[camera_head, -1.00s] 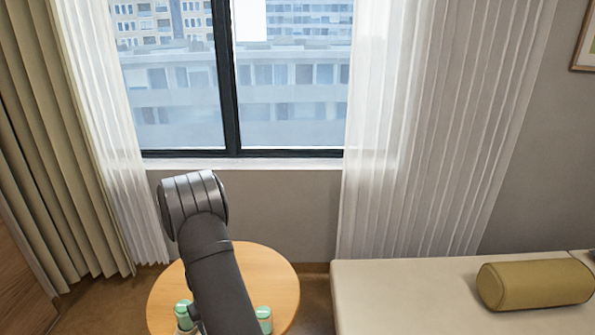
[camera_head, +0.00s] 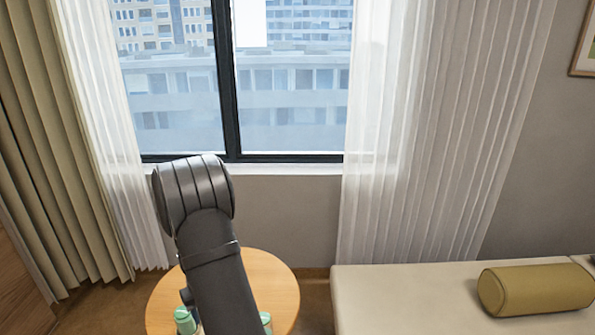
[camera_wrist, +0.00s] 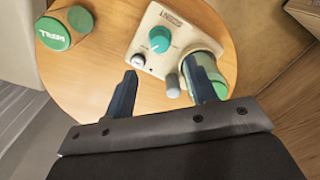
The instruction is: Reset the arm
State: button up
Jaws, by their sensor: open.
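My gripper (camera_wrist: 162,92) shows in the wrist view with its two dark fingers spread apart. It is open, with nothing between the fingers, above a round wooden table (camera_wrist: 105,85). In the head view my dark arm rises in front of the same table (camera_head: 275,285), and the gripper itself does not show there.
On the table stand a beige device (camera_wrist: 175,35) with a teal knob, a green-lidded container (camera_wrist: 205,75) partly behind the right finger, and another green-lidded jar (camera_wrist: 55,32). A bed (camera_head: 400,290) with a yellow bolster (camera_head: 535,288) is at the right. A window and curtains (camera_head: 430,130) are behind.

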notch_tip(320, 180, up, 9)
notch_tip(320, 180, down, 18)
jog(key=shift+f, duration=0.15)
jog(key=n, duration=0.4)
jog(key=shift+n, duration=0.4)
notch_tip(320, 180, up, 18)
jog(key=m, duration=0.1)
jog(key=shift+f+m, duration=0.2)
jog(key=shift+m, duration=0.2)
